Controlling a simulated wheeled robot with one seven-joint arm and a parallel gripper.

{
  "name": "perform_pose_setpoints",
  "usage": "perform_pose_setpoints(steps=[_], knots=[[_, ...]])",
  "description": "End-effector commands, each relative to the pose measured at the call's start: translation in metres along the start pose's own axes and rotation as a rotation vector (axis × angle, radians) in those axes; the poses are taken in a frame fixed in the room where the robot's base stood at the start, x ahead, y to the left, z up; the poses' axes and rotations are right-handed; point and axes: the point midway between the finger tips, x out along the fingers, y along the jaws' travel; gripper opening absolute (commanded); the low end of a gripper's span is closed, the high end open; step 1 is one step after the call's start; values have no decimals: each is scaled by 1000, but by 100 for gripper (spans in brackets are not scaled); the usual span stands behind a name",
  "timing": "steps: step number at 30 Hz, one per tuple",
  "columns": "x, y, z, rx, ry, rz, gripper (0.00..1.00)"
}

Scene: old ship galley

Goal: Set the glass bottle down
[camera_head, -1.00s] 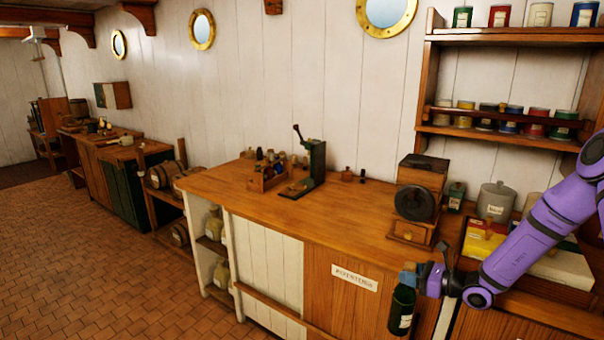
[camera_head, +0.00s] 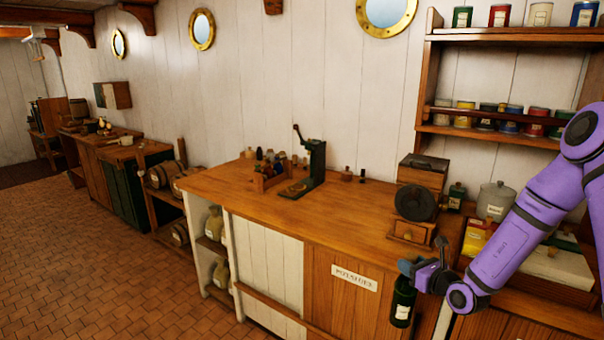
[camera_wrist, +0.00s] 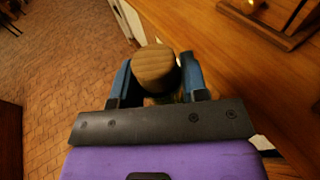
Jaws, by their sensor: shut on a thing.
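The dark green glass bottle (camera_head: 402,304) with a pale label hangs upright from my gripper (camera_head: 408,270). It is in front of the wooden counter's front edge, with its body below the level of the counter top (camera_head: 340,228). In the wrist view my gripper (camera_wrist: 158,75) is shut around the bottle's neck, and the round cork top (camera_wrist: 154,66) shows between the two blue fingers. The rest of the bottle is mostly hidden below the cork in that view.
A bottle crate (camera_head: 270,176) and a green corking press (camera_head: 309,168) stand at the back left. The middle and front of the counter are clear. A grey canister (camera_head: 495,202) stands at right.

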Motion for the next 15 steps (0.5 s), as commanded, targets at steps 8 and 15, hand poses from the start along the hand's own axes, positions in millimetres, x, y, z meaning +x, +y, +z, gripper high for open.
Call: perform_pose_setpoints(steps=[8,15], knots=[[3,-7,69,5,-4,-90,0],[1,-7,105,21,-7,-143,0]])
